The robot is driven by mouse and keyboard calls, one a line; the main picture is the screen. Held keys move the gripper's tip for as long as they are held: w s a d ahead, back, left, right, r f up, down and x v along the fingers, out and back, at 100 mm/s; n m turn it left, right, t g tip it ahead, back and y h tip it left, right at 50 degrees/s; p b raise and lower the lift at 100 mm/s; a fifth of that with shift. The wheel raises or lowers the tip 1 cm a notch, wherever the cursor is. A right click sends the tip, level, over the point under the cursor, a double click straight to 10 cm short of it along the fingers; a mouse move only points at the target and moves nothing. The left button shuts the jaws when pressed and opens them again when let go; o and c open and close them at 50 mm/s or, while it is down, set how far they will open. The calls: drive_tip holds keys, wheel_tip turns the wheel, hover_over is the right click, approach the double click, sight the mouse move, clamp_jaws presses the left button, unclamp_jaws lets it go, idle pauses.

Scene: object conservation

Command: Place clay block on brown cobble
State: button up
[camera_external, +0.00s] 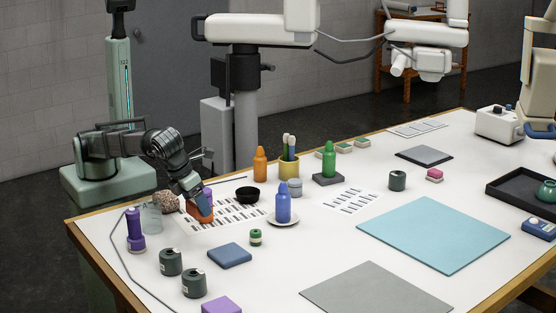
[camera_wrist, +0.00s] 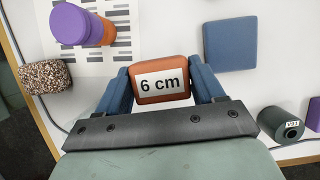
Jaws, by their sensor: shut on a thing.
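The clay block (camera_wrist: 161,66) is orange-brown with a white label reading "6 cm". My gripper (camera_wrist: 162,72) is shut on it, with a blue finger on each side. In the external view the clay block (camera_external: 199,215) shows below my gripper (camera_external: 196,199), over the left part of the table; whether it touches the surface I cannot tell. The brown cobble (camera_wrist: 46,77) is a speckled brown-and-white piece at the left of the wrist view. In the external view the cobble (camera_external: 166,202) lies left of my gripper, apart from it, near the table's back left edge.
A purple-and-orange cylinder (camera_wrist: 78,25) stands close beyond my gripper. A clear glass (camera_external: 151,218) and a purple bottle (camera_external: 135,230) stand near the cobble. A blue block (camera_wrist: 230,43) lies right of my gripper, and a dark spool (camera_wrist: 283,122) lower right.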

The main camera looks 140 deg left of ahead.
drive_tip(key=s+r, duration=0.1)
drive_tip(key=r, duration=0.1)
drive_tip(key=s+a+r, duration=0.1)
drive_tip(key=r, duration=0.1)
drive_tip(key=s+r, duration=0.1)
drive_tip(key=r, duration=0.1)
drive_tip(key=shift+a, duration=0.15)
drive_tip(key=s+r, duration=0.3)
drive_tip(key=s, duration=0.4)
drive_tip(key=m+t+h, duration=0.1)
drive_tip(key=m+t, duration=0.2)
drive_tip(key=m, duration=0.6)
hover_over(170, 195)
drive_tip(key=s+d, duration=0.1)
wheel_tip(170, 195, down, 3)
drive_tip(key=shift+s+f, duration=0.15)
drive_tip(key=shift+f, duration=4.6)
drive_tip(key=shift+f, duration=0.15)
drive_tip(key=o, duration=1.2)
drive_tip(key=shift+c, duration=0.2)
